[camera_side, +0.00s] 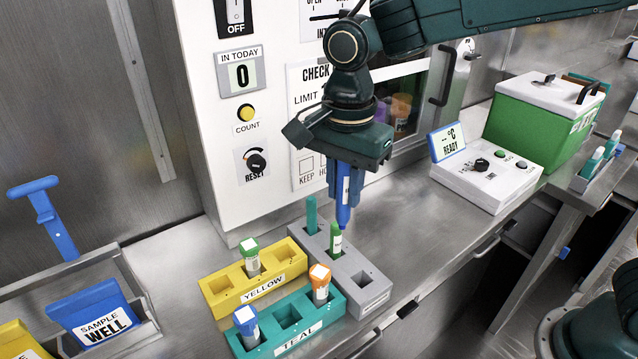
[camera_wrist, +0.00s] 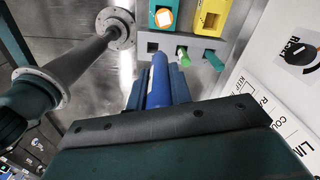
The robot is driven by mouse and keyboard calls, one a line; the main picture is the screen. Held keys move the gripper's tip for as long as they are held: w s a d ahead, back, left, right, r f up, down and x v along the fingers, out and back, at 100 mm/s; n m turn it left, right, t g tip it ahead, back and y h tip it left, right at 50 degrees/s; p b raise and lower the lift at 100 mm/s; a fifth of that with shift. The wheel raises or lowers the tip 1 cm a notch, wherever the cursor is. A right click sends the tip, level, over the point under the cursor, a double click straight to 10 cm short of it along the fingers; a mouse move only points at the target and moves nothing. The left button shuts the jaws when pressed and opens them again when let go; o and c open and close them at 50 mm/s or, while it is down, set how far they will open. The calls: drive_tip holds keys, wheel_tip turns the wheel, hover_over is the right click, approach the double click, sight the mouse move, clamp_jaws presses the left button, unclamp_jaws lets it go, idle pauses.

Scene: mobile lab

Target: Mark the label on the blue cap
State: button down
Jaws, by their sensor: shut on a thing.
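The blue-capped tube (camera_side: 245,318) stands in the front-left slot of the teal rack (camera_side: 313,328). The top of its cap carries a white square label, on which I can make out no mark. My gripper (camera_side: 343,185) is shut on a blue marker (camera_side: 343,212) with a white band, held upright with its narrow end down. The marker (camera_wrist: 158,82) also shows between the fingers in the wrist view. It is above the grey rack, right of and behind the blue cap. Its tip appears close to a green pen-like item (camera_side: 336,240); I cannot tell whether they touch.
The teal rack also holds an orange-capped tube (camera_side: 320,283). The yellow rack (camera_side: 218,296) holds a green-capped tube (camera_side: 250,257). The grey rack (camera_side: 372,300) holds the green item and a teal one (camera_side: 311,215). A sample well bin (camera_side: 95,315) stands left; a cabinet panel rises behind.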

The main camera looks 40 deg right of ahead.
drive_tip(key=a+n, duration=0.7)
drive_tip(key=a, duration=1)
drive_tip(key=shift+w+a+f, duration=0.15)
drive_tip(key=shift+w+f, duration=0.05)
drive_tip(key=shift+f, duration=0.1)
